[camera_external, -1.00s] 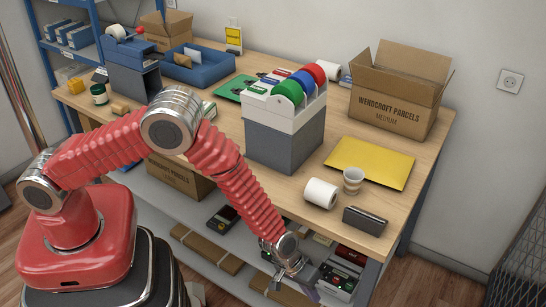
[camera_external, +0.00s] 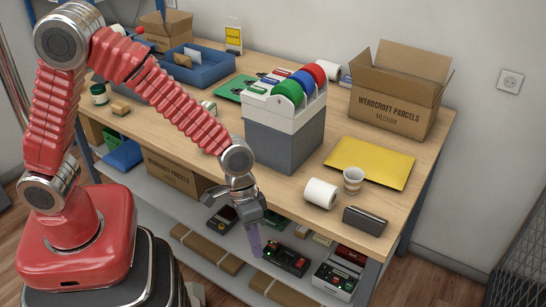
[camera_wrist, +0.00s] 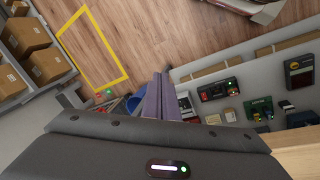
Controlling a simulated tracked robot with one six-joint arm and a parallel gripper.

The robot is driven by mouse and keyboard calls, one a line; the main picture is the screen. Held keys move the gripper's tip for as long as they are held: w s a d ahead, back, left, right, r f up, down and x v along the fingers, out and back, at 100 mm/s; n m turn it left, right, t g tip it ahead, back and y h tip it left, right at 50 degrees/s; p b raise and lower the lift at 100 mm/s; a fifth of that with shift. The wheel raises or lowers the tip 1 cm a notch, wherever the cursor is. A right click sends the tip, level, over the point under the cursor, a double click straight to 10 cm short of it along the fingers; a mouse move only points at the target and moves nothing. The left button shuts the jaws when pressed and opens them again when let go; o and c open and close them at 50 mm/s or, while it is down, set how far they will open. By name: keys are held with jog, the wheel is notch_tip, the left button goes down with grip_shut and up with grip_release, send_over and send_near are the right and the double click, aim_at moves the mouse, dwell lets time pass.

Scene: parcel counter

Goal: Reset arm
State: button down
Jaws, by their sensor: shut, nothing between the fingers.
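My gripper (camera_external: 256,243) hangs in front of the table's front edge, pointing down over the lower shelf. Its purple-grey fingers are together and hold nothing. In the wrist view the closed fingers (camera_wrist: 158,97) show at the middle, above the dark wrist housing. My red arm rises from its base at the left, with the elbow high and the forearm sloping down to the right.
Small devices (camera_external: 286,260) and flat cardboard (camera_external: 207,249) lie on the lower shelf.

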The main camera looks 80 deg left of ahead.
jog(key=s+a+r+t+y, duration=0.1)
jog(key=s+a+r, duration=0.3)
jog(key=s+r, duration=0.3)
jog(key=s+a+r+m+t, duration=0.1)
jog(key=s+a+r, duration=0.4)
jog(key=s+r, duration=0.2)
jog(key=s+a+r+t+y, duration=0.1)
jog(key=s+a+r+t, duration=0.1)
jog(key=s+a+r, duration=0.3)
notch_tip(320, 180, up, 4)
jog(key=shift+s+r+m+y, duration=0.1)
jog(key=shift+s+m+y, duration=0.25)
jog(key=shift+s, duration=0.65)
jog(key=c, duration=2.5)
grip_release()
jog(key=shift+c, duration=0.2)
